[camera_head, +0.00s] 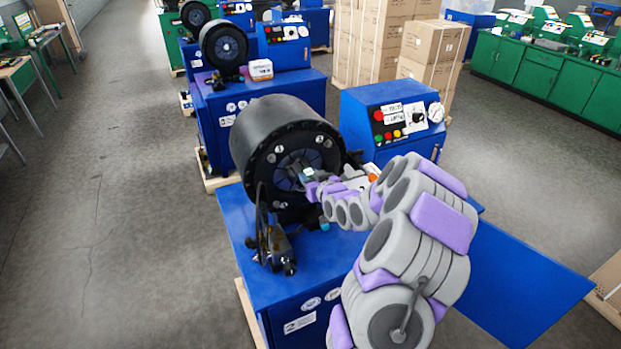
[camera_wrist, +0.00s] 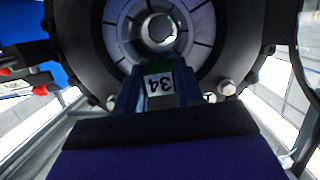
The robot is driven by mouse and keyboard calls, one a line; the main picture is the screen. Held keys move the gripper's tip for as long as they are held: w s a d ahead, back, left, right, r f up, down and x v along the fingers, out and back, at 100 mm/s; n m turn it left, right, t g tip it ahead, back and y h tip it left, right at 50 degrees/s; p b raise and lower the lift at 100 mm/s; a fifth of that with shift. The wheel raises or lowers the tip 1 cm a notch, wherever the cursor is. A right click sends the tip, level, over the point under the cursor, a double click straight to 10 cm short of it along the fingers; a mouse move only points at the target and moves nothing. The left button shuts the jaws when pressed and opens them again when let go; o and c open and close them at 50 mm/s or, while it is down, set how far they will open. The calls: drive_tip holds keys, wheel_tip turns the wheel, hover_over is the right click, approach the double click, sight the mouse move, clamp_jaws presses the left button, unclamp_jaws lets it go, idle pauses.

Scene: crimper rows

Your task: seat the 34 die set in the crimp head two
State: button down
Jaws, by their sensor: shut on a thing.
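The crimp head two (camera_head: 275,135) is the large black round head on the nearest blue machine, whose front carries a "2" label. Its ring of segments and round central opening fill the top of the wrist view (camera_wrist: 160,28). My gripper (camera_head: 311,182) is in front of the head's face, close to the opening. In the wrist view my gripper (camera_wrist: 158,88) is shut on the 34 die set (camera_wrist: 159,83), whose white label reads "34" upside down. The die set sits just below the central opening in that picture. Whether it touches the segments cannot be told.
A blue control box (camera_head: 392,118) with buttons stands right of the head. A black bracket (camera_head: 275,245) sits at the machine's front left. A blue panel (camera_head: 520,280) juts out at the right. Another blue machine (camera_head: 225,60) stands behind, with cardboard boxes (camera_head: 375,40) nearby. The floor at left is clear.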

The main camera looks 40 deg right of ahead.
sight(305, 168)
drive_tip(key=shift+w+d+r+p, duration=0.1)
drive_tip(key=shift+w+d+p, duration=0.2)
drive_tip(key=shift+w, duration=0.75)
drive_tip(key=shift+w+d+r+p, duration=0.15)
drive_tip(key=shift+w+p, duration=0.25)
drive_tip(key=shift+w, duration=0.65)
drive_tip(key=shift+w+d+f+p, duration=0.1)
drive_tip(key=shift+w+d+p, duration=0.25)
drive_tip(key=shift+w, duration=0.7)
drive_tip(key=c, duration=1.1)
unclamp_jaws()
drive_tip(key=shift+o, duration=1.4)
drive_tip(key=shift+s+a, duration=0.1)
drive_tip(key=shift+o, duration=0.9)
drive_tip(key=b+v, duration=0.1)
drive_tip(key=v, duration=1.6)
drive_tip(key=shift+s, duration=0.1)
